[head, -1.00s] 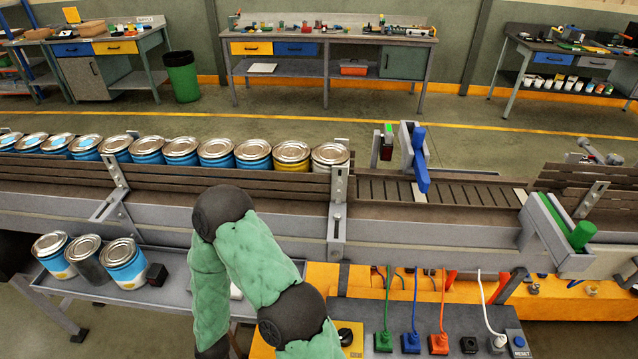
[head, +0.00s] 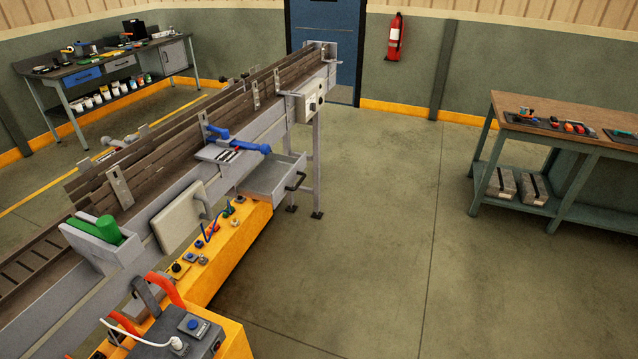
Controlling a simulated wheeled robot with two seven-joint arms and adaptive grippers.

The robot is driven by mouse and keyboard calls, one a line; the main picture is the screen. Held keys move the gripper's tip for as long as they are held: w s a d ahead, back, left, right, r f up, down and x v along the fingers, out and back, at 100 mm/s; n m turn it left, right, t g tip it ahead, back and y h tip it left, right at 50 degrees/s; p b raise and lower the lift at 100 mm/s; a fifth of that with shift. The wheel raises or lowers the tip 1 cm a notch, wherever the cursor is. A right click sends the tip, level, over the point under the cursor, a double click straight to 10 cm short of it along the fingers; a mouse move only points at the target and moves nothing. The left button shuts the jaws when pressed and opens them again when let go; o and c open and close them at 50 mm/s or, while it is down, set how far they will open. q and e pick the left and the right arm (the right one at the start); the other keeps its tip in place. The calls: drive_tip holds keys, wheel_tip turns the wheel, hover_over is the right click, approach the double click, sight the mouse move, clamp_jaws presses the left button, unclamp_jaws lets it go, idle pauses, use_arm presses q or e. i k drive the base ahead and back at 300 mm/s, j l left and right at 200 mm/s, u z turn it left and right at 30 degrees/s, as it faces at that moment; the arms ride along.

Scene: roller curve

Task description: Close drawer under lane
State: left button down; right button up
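An open grey metal drawer (head: 276,178) sticks out from under the conveyor lane (head: 205,125), toward the open floor on the right. Its dark handle (head: 295,181) is on the outer front face. The inside of the drawer looks empty. Neither of my grippers shows in the head view, so their state cannot be seen.
A yellow base (head: 235,245) with buttons and cables runs below the lane, left of the drawer. Grey legs stand behind the drawer. The floor (head: 370,220) to its right is clear up to a green workbench (head: 560,150).

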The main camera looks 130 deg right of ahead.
sight(274, 174)
drive_tip(key=i+z, duration=0.15)
drive_tip(key=z, duration=4.1)
